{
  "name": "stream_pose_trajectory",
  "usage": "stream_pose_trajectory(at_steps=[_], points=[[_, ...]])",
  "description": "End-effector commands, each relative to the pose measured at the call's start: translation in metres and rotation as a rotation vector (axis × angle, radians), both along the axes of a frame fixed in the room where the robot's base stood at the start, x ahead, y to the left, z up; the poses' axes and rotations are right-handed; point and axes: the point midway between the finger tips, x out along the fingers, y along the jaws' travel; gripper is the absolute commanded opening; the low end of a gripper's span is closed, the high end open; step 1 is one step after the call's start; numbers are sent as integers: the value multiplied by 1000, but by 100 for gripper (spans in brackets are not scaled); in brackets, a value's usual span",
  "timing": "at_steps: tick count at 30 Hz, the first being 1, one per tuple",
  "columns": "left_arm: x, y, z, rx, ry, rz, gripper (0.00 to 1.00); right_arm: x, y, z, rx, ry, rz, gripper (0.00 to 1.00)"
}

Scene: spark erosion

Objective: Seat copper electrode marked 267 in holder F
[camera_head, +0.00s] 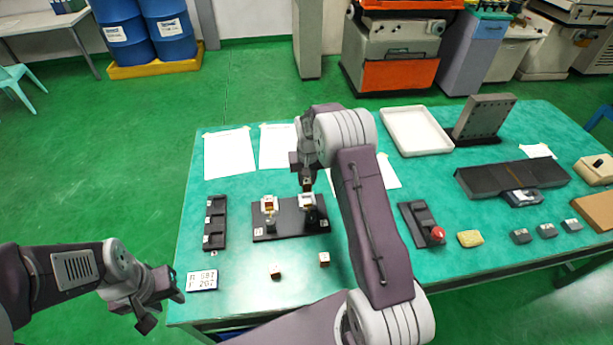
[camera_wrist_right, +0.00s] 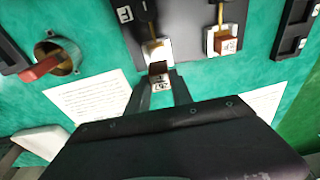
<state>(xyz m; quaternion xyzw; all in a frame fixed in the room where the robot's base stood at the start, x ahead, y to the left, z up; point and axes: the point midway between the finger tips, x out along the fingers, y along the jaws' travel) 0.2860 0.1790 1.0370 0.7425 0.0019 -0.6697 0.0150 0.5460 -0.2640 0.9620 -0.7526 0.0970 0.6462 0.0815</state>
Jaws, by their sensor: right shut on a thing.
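My right gripper (camera_head: 307,186) is over the right-hand holder (camera_head: 308,203) on the black base plate (camera_head: 262,236). In the right wrist view it (camera_wrist_right: 163,90) is shut on a small copper block (camera_wrist_right: 158,68) with a white marked face, too small to read. The block is right at the white holder mouth (camera_wrist_right: 155,50); I cannot tell whether it is inside. The other holder (camera_head: 268,205) has a copper block (camera_wrist_right: 228,45) with a marked label in it. My left gripper (camera_head: 157,302) is empty, fingers apart, off the table's left edge.
A lettered card (camera_head: 202,280) lies at the front left. Two small blocks (camera_head: 276,271) (camera_head: 324,259) lie on the mat before the plate. A black rack (camera_head: 214,222) stands left, and a black stand with a red knob (camera_head: 438,233) right. Paper sheets (camera_head: 229,153) lie behind.

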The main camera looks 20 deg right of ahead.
Motion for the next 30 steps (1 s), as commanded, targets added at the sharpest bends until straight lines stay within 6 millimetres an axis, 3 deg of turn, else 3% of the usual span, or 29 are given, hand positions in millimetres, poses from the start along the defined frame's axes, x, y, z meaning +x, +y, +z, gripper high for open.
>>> stream_pose_trajectory(at_steps=[22,30], points=[[0,0,-47,0,0,0,36,0,0,-58,0,-1,0,0],[0,0,-53,0,0,0,36,0,0,-70,0,-1,0,0]])
